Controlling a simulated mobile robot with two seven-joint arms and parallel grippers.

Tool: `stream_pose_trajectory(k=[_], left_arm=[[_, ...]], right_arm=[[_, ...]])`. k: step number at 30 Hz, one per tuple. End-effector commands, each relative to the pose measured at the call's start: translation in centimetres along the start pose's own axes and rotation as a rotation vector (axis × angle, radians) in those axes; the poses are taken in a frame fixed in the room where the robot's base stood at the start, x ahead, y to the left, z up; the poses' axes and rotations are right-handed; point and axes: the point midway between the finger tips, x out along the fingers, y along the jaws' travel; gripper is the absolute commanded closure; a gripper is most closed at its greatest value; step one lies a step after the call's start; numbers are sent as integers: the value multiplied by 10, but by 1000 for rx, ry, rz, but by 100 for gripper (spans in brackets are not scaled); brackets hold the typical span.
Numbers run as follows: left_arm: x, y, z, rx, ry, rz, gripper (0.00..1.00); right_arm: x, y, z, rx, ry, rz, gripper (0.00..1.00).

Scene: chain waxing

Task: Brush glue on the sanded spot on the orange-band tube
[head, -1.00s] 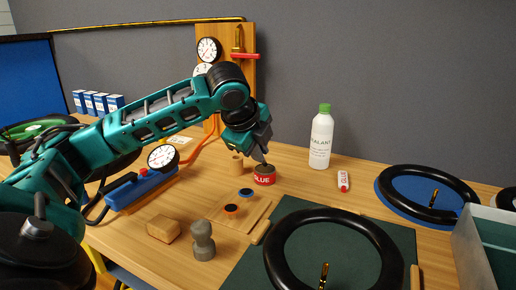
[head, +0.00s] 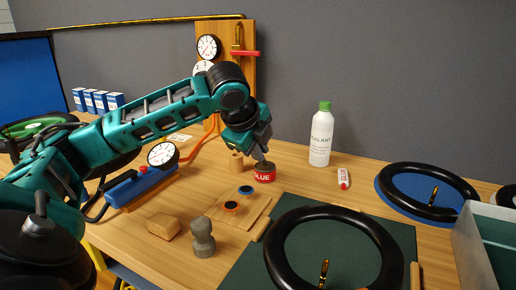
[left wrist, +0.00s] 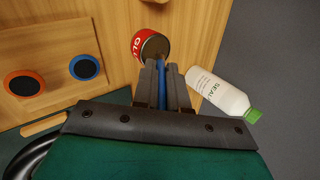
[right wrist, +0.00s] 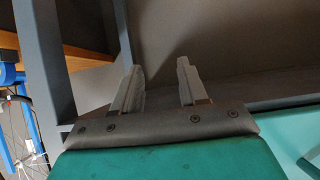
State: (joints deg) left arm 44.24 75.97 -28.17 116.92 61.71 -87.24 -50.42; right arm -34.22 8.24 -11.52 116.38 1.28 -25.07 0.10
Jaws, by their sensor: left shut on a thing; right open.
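My left gripper (head: 262,157) is shut on a blue-handled brush (left wrist: 162,72), directly above the red glue can (head: 265,178). In the left wrist view the brush points into or over the open glue can (left wrist: 151,46); its bristle end is hidden. A black tube (head: 278,242) lies on the green mat (head: 240,270) in front, and another black tube (head: 393,184) lies on a blue mat at right. No orange band or sanded spot is discernible on either. My right gripper (right wrist: 161,88) is open and empty beside a grey surface.
A wooden board (head: 225,215) holds blue-rimmed and orange-rimmed discs. A wooden block (head: 163,226) and grey knob-shaped piece (head: 203,240) are near the front. A grey bin (head: 480,255) is at right.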

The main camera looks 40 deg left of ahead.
Motion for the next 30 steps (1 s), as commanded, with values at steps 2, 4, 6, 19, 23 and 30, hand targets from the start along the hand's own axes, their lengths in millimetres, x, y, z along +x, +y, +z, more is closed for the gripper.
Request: stream_pose_trajectory(k=[2,4,6,19,23,30], left_arm=[[-5,-3,0,1,0,5,100],[-11,-7,1,1,0,5,100],[-16,-10,2,0,0,5,100],[-44,-29,5,1,0,4,100],[-50,-33,5,1,0,3,100],[-58,-39,6,1,0,2,100]], right_arm=[[-5,-1,-7,-3,-5,-4,57],[-11,0,-14,-8,-1,-2,57],[-15,2,-20,-11,10,3,57],[-37,21,-21,-26,-16,50,57],[-42,21,-27,-22,-16,54,57],[-49,17,-41,-11,-13,50,57]])
